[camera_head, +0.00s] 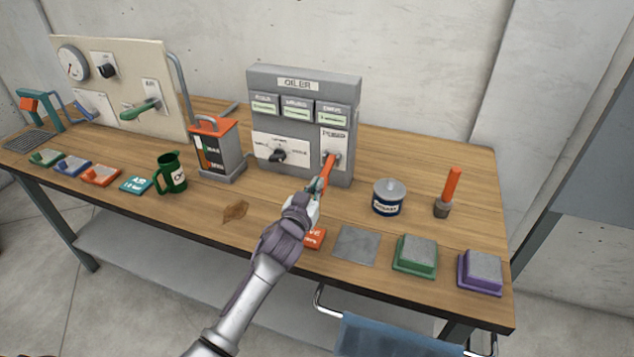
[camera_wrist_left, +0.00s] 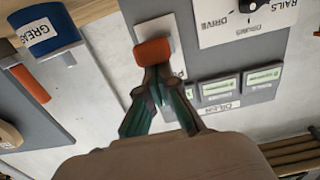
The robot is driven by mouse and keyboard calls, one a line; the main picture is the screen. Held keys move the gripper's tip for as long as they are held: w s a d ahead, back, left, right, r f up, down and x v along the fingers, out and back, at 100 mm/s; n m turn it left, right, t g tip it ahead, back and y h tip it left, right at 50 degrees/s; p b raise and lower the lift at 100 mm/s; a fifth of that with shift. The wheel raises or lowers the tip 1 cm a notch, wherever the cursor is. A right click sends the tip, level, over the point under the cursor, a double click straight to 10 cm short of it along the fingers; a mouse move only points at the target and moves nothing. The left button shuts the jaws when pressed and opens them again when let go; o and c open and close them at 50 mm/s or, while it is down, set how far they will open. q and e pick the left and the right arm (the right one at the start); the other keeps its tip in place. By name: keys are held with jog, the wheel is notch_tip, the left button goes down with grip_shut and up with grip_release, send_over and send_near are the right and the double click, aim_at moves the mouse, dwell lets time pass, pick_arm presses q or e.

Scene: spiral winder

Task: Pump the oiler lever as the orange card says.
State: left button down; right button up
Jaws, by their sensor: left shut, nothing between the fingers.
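The grey oiler box (camera_head: 262,85) stands at the back of the bench, with three small display windows, a selector dial (camera_head: 278,155) and a white pump plate (camera_head: 334,135). The orange-tipped pump lever (camera_head: 325,172) sticks out from that plate and points down toward me. My left gripper (camera_head: 317,192) is at the lever's end. In the left wrist view my left gripper (camera_wrist_left: 157,72) is shut, its fingertips right at the orange lever end (camera_wrist_left: 153,51); I cannot tell whether they touch. An orange card (camera_head: 314,238) lies behind my left forearm, mostly hidden, its text unreadable. My right gripper is not in view.
A grease can (camera_head: 388,200) and an orange-handled brush (camera_head: 449,190) stand to the right. A grey plate (camera_head: 355,245), green block (camera_head: 415,257) and purple block (camera_head: 480,272) line the front edge. A green mug (camera_head: 171,175) and an orange-topped container (camera_head: 215,150) stand left.

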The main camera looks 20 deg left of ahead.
pick_arm(q)
jog(key=s+b, duration=0.2)
jog(key=s, duration=0.8)
jog(key=shift+s+a+r, duration=0.2)
jog(key=shift+s, duration=0.1)
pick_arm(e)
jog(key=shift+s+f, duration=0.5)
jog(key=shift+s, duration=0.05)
pick_arm(q)
jog(key=w+r+g+p, duration=0.3)
jog(key=r, duration=0.8)
jog(key=shift+w+r+g+p, duration=0.15)
jog(key=shift+r+g+p, duration=0.1)
jog(key=shift+g+p, duration=0.15)
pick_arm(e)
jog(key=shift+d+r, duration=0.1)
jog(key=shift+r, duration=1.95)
